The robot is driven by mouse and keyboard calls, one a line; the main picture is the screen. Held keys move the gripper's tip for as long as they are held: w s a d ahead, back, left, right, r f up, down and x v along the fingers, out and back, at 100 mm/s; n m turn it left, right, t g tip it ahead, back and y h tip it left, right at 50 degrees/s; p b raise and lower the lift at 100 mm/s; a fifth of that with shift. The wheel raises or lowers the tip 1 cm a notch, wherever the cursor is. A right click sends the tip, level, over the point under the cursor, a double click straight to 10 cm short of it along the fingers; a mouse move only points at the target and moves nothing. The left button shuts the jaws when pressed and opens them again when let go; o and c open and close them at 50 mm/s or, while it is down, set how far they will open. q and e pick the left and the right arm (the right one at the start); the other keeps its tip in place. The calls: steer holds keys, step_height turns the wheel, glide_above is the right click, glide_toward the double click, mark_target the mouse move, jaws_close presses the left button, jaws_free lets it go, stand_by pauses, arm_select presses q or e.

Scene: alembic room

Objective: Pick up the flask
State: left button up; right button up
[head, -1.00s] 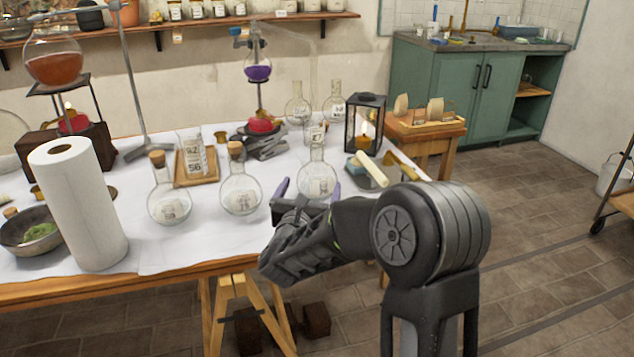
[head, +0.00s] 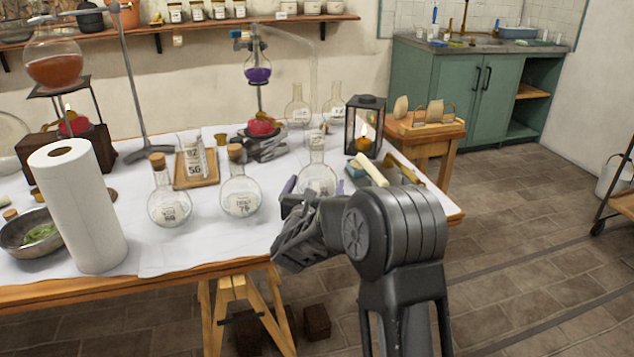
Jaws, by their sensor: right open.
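A clear round flask (head: 317,178) with a label stands on the white-covered table near its front right edge. My right gripper (head: 312,188) is open, its purple-tipped fingers seen on either side of the lower part of this flask; whether they touch the glass I cannot tell. Two corked round flasks with labels stand to the left, one in the middle (head: 240,197) and one further left (head: 168,204). Two more clear flasks stand further back, one (head: 297,112) left of the other (head: 335,108). My left gripper is not in view.
A black lantern (head: 365,128) with a lit candle stands right of the flask, with a pale stick (head: 371,171) in front of it. A paper towel roll (head: 78,208) and a bowl (head: 33,236) stand at the left. The table front between is clear.

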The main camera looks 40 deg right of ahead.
steer(key=shift+w+d, duration=0.45)
steer(key=shift+c, duration=0.2)
steer(key=c, duration=1.4)
